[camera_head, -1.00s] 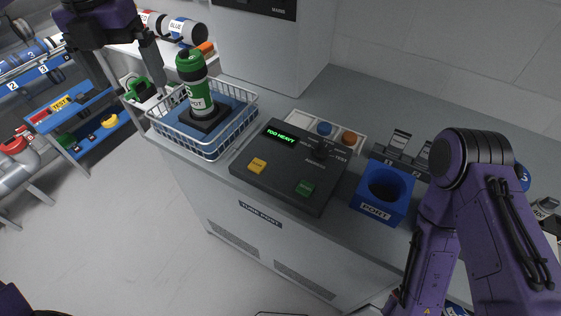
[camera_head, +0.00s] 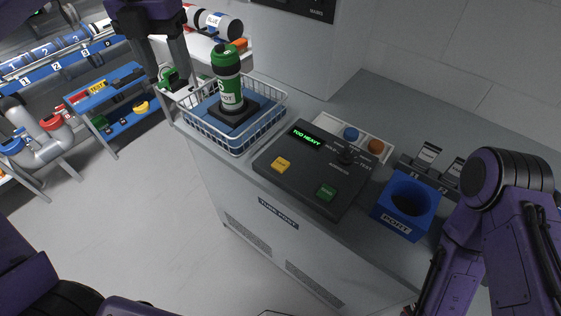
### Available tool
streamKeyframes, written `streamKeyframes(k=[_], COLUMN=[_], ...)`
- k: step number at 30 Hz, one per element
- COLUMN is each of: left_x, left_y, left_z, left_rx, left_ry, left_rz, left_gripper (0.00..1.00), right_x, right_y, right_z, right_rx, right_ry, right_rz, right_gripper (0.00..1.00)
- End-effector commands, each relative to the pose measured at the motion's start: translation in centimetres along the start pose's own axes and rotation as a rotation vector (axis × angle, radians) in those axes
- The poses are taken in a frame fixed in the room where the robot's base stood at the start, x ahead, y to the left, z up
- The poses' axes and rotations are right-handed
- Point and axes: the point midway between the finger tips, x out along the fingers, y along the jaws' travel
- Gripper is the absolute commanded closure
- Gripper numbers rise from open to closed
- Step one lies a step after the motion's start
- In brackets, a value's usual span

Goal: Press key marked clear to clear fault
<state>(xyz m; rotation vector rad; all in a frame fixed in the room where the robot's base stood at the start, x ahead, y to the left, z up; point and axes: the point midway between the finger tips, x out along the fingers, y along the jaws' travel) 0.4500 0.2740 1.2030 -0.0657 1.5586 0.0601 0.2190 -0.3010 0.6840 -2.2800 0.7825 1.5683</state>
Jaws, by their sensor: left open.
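The dark control panel (camera_head: 309,178) lies on the counter, with a green display (camera_head: 307,138) reading "TOO HEAVY". A yellow key (camera_head: 281,164) sits at its front left; its label is too small to read surely. A green key (camera_head: 326,193) sits at its front right. A green and white tube canister (camera_head: 230,88) stands upright on a dark base in the wire basket (camera_head: 236,142). My left gripper (camera_head: 168,78) is open and empty, pointing down at the upper left, behind and left of the canister. My right arm comes in at the right; its gripper is out of view.
A blue port block (camera_head: 406,207) stands right of the panel. Racks with more canisters and a blue shelf (camera_head: 118,102) are at the left. The floor in front is clear.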

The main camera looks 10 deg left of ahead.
Motion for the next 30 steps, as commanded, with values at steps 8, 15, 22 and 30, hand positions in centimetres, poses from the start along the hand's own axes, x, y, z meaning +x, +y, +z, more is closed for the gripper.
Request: streamKeyframes(k=[8, 15, 22, 30], left_x=[0.00, 0.00, 0.00, 0.00], left_y=[0.00, 0.00, 0.00, 0.00], left_z=[0.00, 0.00, 0.00, 0.00], left_rx=[0.000, 0.000, 0.000, 0.000], left_ry=[0.000, 0.000, 0.000, 0.000], left_rz=[0.000, 0.000, 0.000, 0.000], left_gripper=[1.00, 1.00, 1.00, 1.00], right_x=[0.00, 0.00, 0.00, 0.00], right_y=[0.00, 0.00, 0.00, 0.00], right_z=[0.00, 0.00, 0.00, 0.00], right_rx=[0.000, 0.000, 0.000, 0.000], right_ry=[0.000, 0.000, 0.000, 0.000], right_rz=[0.000, 0.000, 0.000, 0.000], right_gripper=[0.57, 0.57, 0.57, 0.57])
